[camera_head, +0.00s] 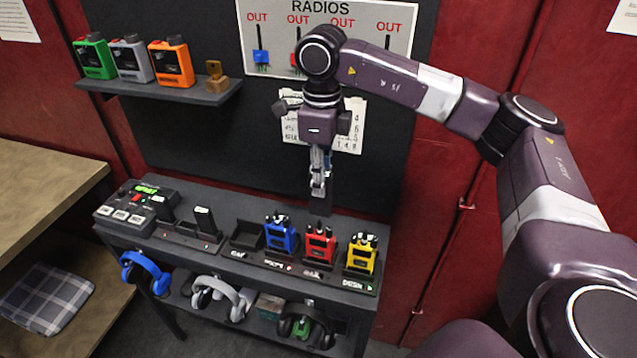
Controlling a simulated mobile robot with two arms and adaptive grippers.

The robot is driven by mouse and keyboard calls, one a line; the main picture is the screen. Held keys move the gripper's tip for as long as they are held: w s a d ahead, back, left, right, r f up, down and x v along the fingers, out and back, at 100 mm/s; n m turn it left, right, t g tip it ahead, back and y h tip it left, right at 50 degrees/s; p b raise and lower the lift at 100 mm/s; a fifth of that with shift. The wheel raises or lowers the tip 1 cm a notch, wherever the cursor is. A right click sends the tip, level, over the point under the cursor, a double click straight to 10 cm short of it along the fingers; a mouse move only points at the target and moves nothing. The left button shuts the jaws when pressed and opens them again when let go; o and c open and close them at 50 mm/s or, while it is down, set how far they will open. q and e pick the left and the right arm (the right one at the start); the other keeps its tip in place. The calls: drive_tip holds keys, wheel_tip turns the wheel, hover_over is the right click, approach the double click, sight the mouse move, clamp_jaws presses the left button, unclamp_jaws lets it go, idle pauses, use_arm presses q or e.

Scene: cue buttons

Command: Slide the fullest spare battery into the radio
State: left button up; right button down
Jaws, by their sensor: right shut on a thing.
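My right gripper (318,188) points down above the back of the dark bench and is shut on a dark block that looks like a battery (320,206). The block hangs below the fingers, behind the radios; its charge marks cannot be read. A charger (137,212) at the bench's left has a green-lit display. Dark upright batteries with small light tops stand to its right, one (160,207) and another (204,222). A blue radio (281,236), a red radio (320,244) and a yellow radio (361,254) stand upright in cradles. My left gripper is not in view.
An empty cradle (247,236) is left of the blue radio. Headsets hang along the bench front, one blue (146,272) and one grey (222,296). A shelf (215,94) with coloured devices and a RADIOS board (280,22) are on the wall behind.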

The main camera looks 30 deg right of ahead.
drive_tip(key=shift+w+d, duration=0.45)
drive_tip(key=b, duration=0.6)
hover_over(325, 233)
drive_tip(key=w, duration=0.2)
drive_tip(key=shift+w+d+f, duration=0.1)
drive_tip(key=shift+d+f, duration=0.1)
drive_tip(key=shift+f, duration=2.2)
drive_tip(key=shift+d+f, duration=0.2)
drive_tip(key=shift+f, duration=2.15)
drive_tip(key=shift+s+a+f+b, duration=0.15)
drive_tip(key=shift+s+f+b, duration=0.4)
drive_tip(key=shift+f+b, duration=0.25)
drive_tip(key=f+b, duration=0.1)
drive_tip(key=s+f+b, duration=0.1)
drive_tip(key=f, duration=0.1)
drive_tip(key=shift+s+a+b, duration=0.15)
drive_tip(key=shift+a+b, duration=0.05)
drive_tip(key=shift+b, duration=0.2)
drive_tip(key=shift+w+d+r+g+h+p, duration=0.1)
drive_tip(key=shift+w+r+g+h+p, duration=0.1)
drive_tip(key=shift+w+p, duration=0.45)
drive_tip(key=shift+w+r+g+h+p, duration=0.15)
drive_tip(key=shift+w+p, duration=0.25)
drive_tip(key=shift+p, duration=0.45)
